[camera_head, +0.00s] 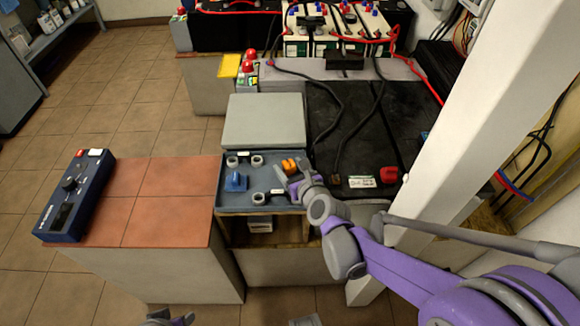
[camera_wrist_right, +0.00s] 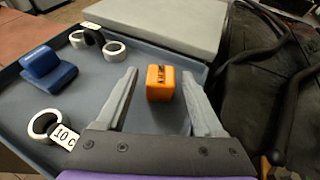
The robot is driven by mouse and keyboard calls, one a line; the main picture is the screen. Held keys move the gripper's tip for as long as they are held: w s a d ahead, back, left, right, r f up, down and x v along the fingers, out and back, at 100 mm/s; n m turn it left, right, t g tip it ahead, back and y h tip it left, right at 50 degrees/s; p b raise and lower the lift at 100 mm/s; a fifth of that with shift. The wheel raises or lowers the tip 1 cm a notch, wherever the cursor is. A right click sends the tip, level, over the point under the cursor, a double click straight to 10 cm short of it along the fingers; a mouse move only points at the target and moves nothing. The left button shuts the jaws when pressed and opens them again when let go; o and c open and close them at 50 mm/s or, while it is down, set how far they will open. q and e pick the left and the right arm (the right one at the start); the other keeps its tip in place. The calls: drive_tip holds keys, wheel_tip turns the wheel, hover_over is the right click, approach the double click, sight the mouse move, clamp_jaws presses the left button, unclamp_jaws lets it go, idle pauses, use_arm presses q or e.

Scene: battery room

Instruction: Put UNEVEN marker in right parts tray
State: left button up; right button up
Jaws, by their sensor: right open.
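A blue-grey parts tray (camera_head: 262,200) stands on the counter, and its rim and floor also show in the wrist view (camera_wrist_right: 99,85). An orange block (camera_head: 289,166) with a dark slot on top sits in the tray; in the wrist view the block (camera_wrist_right: 160,84) lies between my fingertips, with gaps at both sides. My right gripper (camera_head: 288,179) is open over the tray's right part. A white tag (camera_head: 361,182) lies on the black surface right of the tray; its writing is too small to read. I read UNEVEN nowhere. My left gripper is at most a fragment at the bottom edge.
The tray also holds a blue piece (camera_wrist_right: 48,67) and several white rings, some tagged. A grey lid-like slab (camera_head: 264,121) lies behind it. A red piece (camera_head: 390,174) and black cables are at right. The white post (camera_head: 490,110) stands near my right arm. Red tiles at left are clear beside the blue meter (camera_head: 74,194).

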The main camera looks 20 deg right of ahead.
drive_tip(key=shift+s+a+r+p, duration=0.1)
drive_tip(key=shift+s+a+p, duration=0.05)
drive_tip(key=shift+p, duration=0.25)
drive_tip(key=p+v, duration=0.3)
drive_tip(key=v, duration=0.8)
drive_tip(key=shift+s+r, duration=0.2)
drive_tip(key=shift+r, duration=0.1)
drive_tip(key=s+f+n+g, duration=0.2)
drive_tip(key=s+n+g, duration=0.2)
drive_tip(key=s+n, duration=0.5)
drive_tip(key=s+f+n+g+h, duration=0.1)
drive_tip(key=s+f+n+g, duration=0.2)
drive_tip(key=s+n, duration=0.6)
drive_tip(key=n+g, duration=0.2)
drive_tip(key=n, duration=1.4)
drive_tip(key=shift+d+n, duration=0.25)
drive_tip(key=shift+n, duration=0.15)
drive_tip(key=shift+s, duration=0.1)
